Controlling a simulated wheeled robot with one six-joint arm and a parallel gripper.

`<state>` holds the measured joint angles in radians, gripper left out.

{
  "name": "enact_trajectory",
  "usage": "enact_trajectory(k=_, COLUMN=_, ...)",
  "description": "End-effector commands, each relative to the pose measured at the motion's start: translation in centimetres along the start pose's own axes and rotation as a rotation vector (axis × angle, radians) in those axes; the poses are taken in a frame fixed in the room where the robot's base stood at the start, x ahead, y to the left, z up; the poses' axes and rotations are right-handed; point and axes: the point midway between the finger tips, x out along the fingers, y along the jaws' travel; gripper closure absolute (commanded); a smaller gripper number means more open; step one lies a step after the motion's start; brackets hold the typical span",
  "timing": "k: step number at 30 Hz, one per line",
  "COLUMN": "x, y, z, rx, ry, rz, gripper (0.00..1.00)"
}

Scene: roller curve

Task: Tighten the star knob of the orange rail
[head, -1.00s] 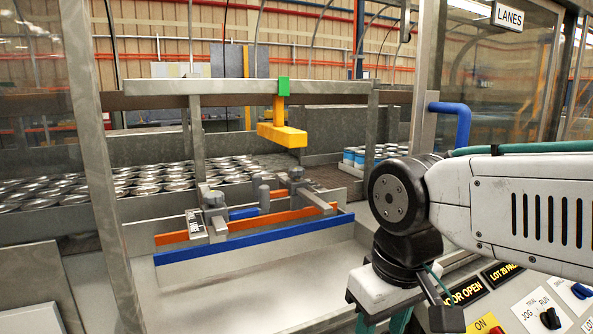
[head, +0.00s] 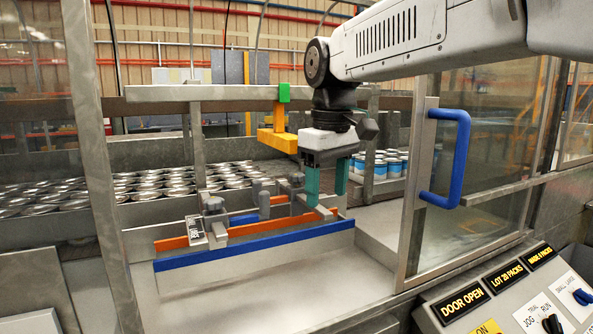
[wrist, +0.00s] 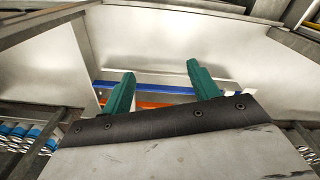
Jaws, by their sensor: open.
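The orange rail (head: 172,244) lies across the machine bed behind the long blue rail (head: 250,244). Grey clamp blocks cross the rails, one at the left and one at the right. Another knob (head: 296,179) shows at the right clamp, close to the left of my gripper. Their star shape is too small to make out. My gripper (head: 326,187) points down over the right end of the rails, its green fingers apart and empty. In the wrist view, the orange rail (wrist: 150,104) and blue rail (wrist: 150,88) pass beyond the fingers.
A yellow bracket (head: 278,138) hangs from the crossbar just left of my wrist. Metal posts frame the opening. A door with a blue handle (head: 455,155) stands at right. Silver cans (head: 130,185) fill the left back; blue-banded cans (head: 385,164) stand behind my gripper. A control panel (head: 500,300) is front right.

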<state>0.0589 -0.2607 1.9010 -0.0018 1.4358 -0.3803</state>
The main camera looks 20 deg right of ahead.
Motion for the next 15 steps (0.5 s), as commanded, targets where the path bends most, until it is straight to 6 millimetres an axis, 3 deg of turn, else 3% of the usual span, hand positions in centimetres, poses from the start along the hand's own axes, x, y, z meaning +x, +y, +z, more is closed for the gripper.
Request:
enact_trajectory(k=1, x=-0.8, y=1.2, z=-2.3, rx=-0.03, ry=-0.006, rz=-0.002, gripper=0.4)
enact_trajectory(k=7, x=-3.1, y=5.5, z=-10.0, rx=-0.169, ry=-0.024, rz=-0.012, gripper=0.4)
enact_trajectory(k=15, x=-3.3, y=11.2, z=-18.8, rx=-0.349, ry=-0.045, rz=-0.029, gripper=0.4)
